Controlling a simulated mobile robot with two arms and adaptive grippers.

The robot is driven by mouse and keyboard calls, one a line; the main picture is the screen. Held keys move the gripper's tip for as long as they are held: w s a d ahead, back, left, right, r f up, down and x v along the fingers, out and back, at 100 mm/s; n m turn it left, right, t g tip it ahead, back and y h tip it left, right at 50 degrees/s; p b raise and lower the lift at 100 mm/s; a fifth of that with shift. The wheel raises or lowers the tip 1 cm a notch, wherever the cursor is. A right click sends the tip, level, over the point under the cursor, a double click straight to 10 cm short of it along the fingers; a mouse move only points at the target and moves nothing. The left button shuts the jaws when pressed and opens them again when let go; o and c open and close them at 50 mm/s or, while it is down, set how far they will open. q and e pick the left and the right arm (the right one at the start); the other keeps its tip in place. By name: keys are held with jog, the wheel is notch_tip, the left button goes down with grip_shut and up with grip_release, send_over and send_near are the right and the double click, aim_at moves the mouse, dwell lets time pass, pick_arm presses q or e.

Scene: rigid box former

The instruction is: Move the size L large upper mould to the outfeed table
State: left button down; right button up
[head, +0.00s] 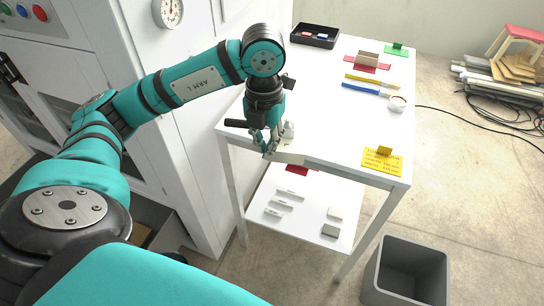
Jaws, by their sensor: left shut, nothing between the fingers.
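My left gripper (268,153) is shut and empty, pointing down at the front-left edge of a white table (335,128). A small pale piece (288,130) stands right beside its fingers; I cannot tell whether they touch. A dark, handle-like part (237,123) shows just left of the gripper. Several pale blocks (291,192) lie on the table's lower shelf (312,222), with a grey block (330,231) at its front right. No size marking is readable, so I cannot tell which piece is the large upper mould. My right gripper is not in view.
The tabletop holds a black tray (315,36), a beige box (367,60) on a red sheet, yellow (372,80) and blue (360,88) strips, a white round container (397,103) and a yellow card (382,160). A grey bin (408,272) stands at front right.

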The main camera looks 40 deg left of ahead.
aim_at(272, 160)
pick_arm(q)
jog(key=w+f+p, duration=0.1)
jog(key=f, duration=0.2)
jog(key=w+f+p, duration=0.1)
jog(key=f, duration=0.2)
jog(key=w+f+p, duration=0.1)
jog(key=w+f, duration=0.1)
jog(key=f, duration=0.1)
jog(key=shift+a+f+p, duration=0.4)
jog(key=shift+a, duration=0.15)
